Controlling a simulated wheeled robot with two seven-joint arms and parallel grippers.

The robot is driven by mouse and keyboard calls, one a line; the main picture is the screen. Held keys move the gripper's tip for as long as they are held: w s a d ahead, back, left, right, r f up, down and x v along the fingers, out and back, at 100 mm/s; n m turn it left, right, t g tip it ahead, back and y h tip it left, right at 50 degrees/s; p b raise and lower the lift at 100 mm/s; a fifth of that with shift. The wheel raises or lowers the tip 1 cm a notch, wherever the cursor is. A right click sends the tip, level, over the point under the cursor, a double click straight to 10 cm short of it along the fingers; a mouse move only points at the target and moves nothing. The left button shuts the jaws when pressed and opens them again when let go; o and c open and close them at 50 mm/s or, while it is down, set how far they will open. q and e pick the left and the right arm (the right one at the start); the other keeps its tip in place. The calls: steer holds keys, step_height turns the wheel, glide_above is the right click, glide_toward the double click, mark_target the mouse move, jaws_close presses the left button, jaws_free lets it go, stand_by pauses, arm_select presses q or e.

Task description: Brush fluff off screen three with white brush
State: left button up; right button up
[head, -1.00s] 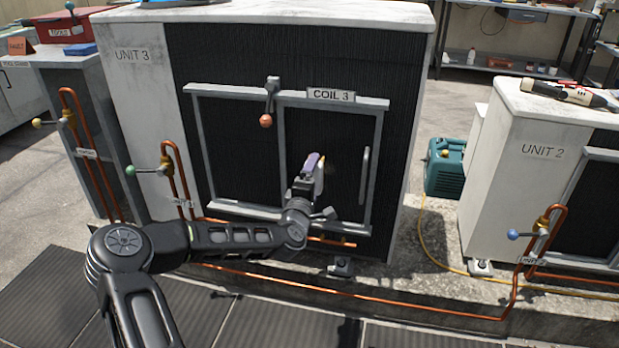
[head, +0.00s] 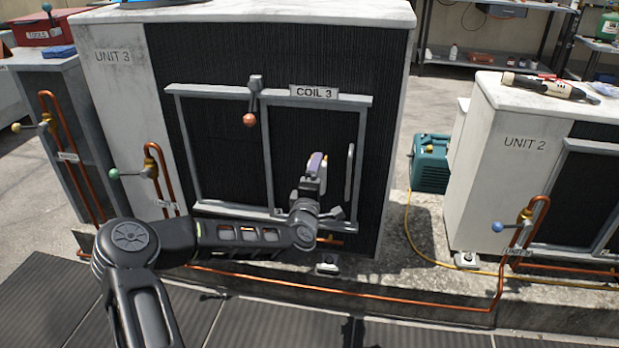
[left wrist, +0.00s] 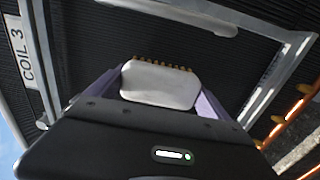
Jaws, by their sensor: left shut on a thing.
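The dark screen labelled COIL 3 (head: 300,122) sits in a grey sliding frame on the front of Unit 3. My left gripper (head: 317,168) is in front of the right part of this screen, near its vertical handle. It is shut on the white brush (left wrist: 160,84), whose tan bristles point away from me toward the dark screen. Two purple fingers clamp the brush at its sides in the left wrist view. Whether the bristles touch the screen I cannot tell. I can make out no fluff on the screen. My right gripper is not in view.
A lever with a red ball (head: 249,119) hangs from the frame's top rail. Copper pipes (head: 165,178) run beside and below the unit. A torch-like tool (head: 545,85) lies on Unit 2.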

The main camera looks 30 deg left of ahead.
arm_select(q)
steer(key=shift+w+d, duration=0.2)
steer(key=shift+d, duration=0.35)
steer(key=shift+w+d, duration=0.15)
steer(key=shift+d, duration=0.35)
steer(key=shift+s, duration=0.15)
steer(key=shift+s+d, duration=0.15)
steer(key=shift+s, duration=0.45)
steer(key=shift+p+v, duration=0.65)
steer(key=shift+v, duration=1.65)
steer(key=v, duration=0.3)
steer(key=shift+p, duration=0.4)
